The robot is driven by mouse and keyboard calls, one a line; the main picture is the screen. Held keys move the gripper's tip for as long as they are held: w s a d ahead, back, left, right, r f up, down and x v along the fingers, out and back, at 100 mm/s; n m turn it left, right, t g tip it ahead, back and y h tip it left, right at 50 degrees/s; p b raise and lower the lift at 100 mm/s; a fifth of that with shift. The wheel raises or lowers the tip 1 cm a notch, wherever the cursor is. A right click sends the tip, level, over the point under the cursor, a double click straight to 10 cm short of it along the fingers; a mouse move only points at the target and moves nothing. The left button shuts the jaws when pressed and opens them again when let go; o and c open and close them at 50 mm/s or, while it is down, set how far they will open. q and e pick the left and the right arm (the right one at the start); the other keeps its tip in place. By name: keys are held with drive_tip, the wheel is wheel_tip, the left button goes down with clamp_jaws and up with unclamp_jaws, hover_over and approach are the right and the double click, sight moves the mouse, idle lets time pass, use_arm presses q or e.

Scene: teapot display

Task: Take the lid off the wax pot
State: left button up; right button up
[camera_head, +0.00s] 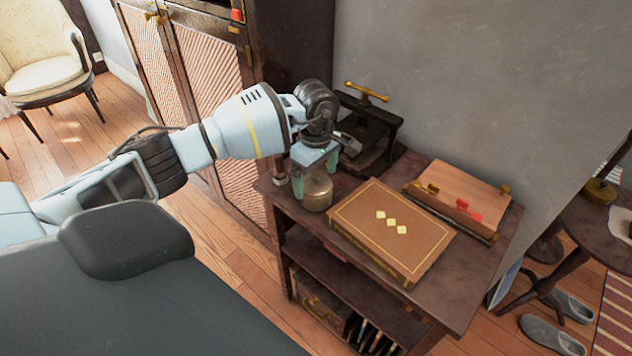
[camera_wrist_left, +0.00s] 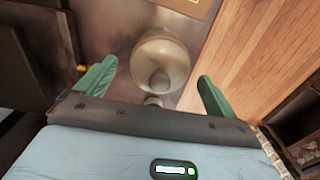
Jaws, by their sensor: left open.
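The wax pot (camera_head: 318,196) is a small round brass-coloured pot near the left corner of the dark wooden table. In the left wrist view the pot (camera_wrist_left: 160,50) shows from above, with a darker round knob-like part (camera_wrist_left: 160,80) that appears to be on its lid. The lid seems to be on the pot; its seam is too small to make out. My left gripper (camera_head: 315,172) points down over the pot, its green fingers open. In the left wrist view the fingers (camera_wrist_left: 154,78) stand apart on either side of the pot, with nothing gripped. My right gripper is not in view.
A brown book with gold trim (camera_head: 391,231) lies just right of the pot. A wooden box with a red item (camera_head: 462,196) is behind it. A dark press with a brass handle (camera_head: 367,91) stands behind the gripper. A cabinet (camera_head: 215,75) is at left.

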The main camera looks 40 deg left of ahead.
sight(314, 176)
use_arm(q)
drive_tip(key=shift+c, duration=0.2)
drive_tip(key=c, duration=1)
drive_tip(key=shift+r, duration=0.1)
drive_tip(key=shift+r, duration=0.8)
drive_tip(key=shift+s+r, duration=0.35)
drive_tip(key=shift+r, duration=0.55)
drive_tip(key=s, duration=0.5)
drive_tip(key=s+r, duration=0.1)
drive_tip(key=s, duration=0.4)
drive_tip(key=s+d+b, duration=0.1)
drive_tip(key=s, duration=0.4)
drive_tip(key=shift+s+d+r, duration=0.1)
drive_tip(key=shift+s+r, duration=0.05)
drive_tip(key=shift+r, duration=0.1)
